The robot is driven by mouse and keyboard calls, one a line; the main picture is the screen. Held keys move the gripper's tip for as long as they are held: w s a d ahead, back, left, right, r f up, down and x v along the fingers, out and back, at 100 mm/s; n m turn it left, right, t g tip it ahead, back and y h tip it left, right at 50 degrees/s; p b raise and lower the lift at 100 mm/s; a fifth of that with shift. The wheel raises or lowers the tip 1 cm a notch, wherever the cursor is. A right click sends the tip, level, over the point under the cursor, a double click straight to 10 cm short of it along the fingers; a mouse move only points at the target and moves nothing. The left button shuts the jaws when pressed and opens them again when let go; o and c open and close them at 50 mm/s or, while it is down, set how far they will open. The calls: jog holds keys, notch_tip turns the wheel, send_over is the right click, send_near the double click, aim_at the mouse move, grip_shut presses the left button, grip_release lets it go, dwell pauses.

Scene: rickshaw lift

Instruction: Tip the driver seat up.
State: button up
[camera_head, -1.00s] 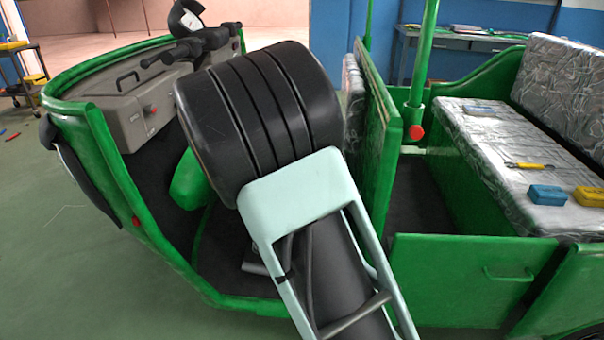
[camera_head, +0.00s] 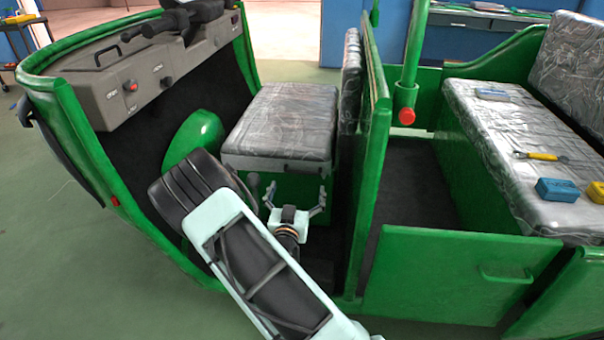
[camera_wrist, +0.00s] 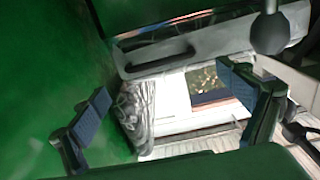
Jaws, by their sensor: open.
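The driver seat (camera_head: 283,120) is a flat cushion wrapped in shiny plastic, lying level on its green box behind the grey dashboard. Its near edge has a dark strip. My gripper (camera_head: 297,198) is open and empty, just in front of and below that edge, fingers pointing toward the seat. In the wrist view my gripper (camera_wrist: 168,97) has both blue-grey finger pads wide apart. A black bar handle (camera_wrist: 160,60) on a grey edge shows above and between them, apart from the pads; it looks like the seat's edge. My arm hides part of the floor below.
A green partition (camera_head: 372,150) stands close to the right of the seat. A green hump (camera_head: 195,135) and the grey dashboard (camera_head: 150,75) are to the left. A dark round knob (camera_wrist: 269,33) is near the right finger. The rear bench (camera_head: 500,130) holds tools.

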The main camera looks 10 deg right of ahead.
aim_at(302, 172)
jog(key=b+x, duration=0.1)
jog(key=x, duration=0.7)
jog(key=shift+w, duration=0.1)
